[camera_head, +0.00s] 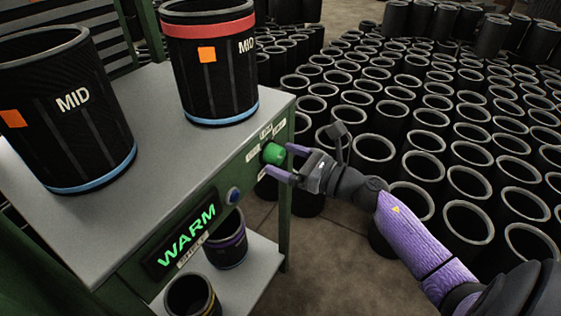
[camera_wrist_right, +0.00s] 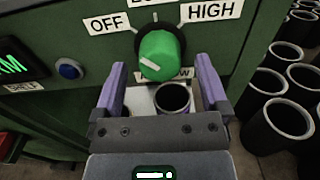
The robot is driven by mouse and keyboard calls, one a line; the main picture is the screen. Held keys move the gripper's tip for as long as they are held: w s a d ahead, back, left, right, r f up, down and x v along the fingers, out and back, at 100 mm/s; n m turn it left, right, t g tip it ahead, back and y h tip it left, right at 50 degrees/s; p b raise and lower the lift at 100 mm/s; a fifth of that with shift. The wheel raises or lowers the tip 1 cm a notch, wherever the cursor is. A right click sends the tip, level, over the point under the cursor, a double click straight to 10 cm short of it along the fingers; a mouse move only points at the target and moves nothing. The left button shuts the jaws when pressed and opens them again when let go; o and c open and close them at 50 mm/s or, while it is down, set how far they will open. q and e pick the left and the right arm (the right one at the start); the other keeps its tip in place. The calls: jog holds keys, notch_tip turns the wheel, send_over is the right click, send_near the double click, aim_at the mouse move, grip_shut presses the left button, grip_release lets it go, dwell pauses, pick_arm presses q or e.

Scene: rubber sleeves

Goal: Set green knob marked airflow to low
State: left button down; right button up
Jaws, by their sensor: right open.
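The green knob (camera_head: 273,153) sits on the front face of the green cabinet. In the right wrist view the knob (camera_wrist_right: 161,54) has a white mark on its lower left part. White labels surround it: OFF (camera_wrist_right: 107,23) at upper left, one at top cut off by the frame edge, HIGH (camera_wrist_right: 212,11) at upper right. The AIRFLOW label below is partly covered. My right gripper (camera_head: 281,161) is open, with its purple fingers to either side of the knob; in the wrist view the gripper (camera_wrist_right: 160,68) shows gaps on both sides. My left gripper is out of view.
A lit WARM display (camera_head: 181,236) and a blue button (camera_head: 233,195) are on the same panel. Two black MID sleeves (camera_head: 66,130) (camera_head: 211,72) stand on the grey top. Sleeves stand on the lower shelf (camera_head: 259,272). Many black sleeves (camera_head: 468,220) crowd the floor at right.

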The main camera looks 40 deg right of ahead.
jog(key=shift+w+a, duration=0.2)
jog(key=shift+w, duration=0.25)
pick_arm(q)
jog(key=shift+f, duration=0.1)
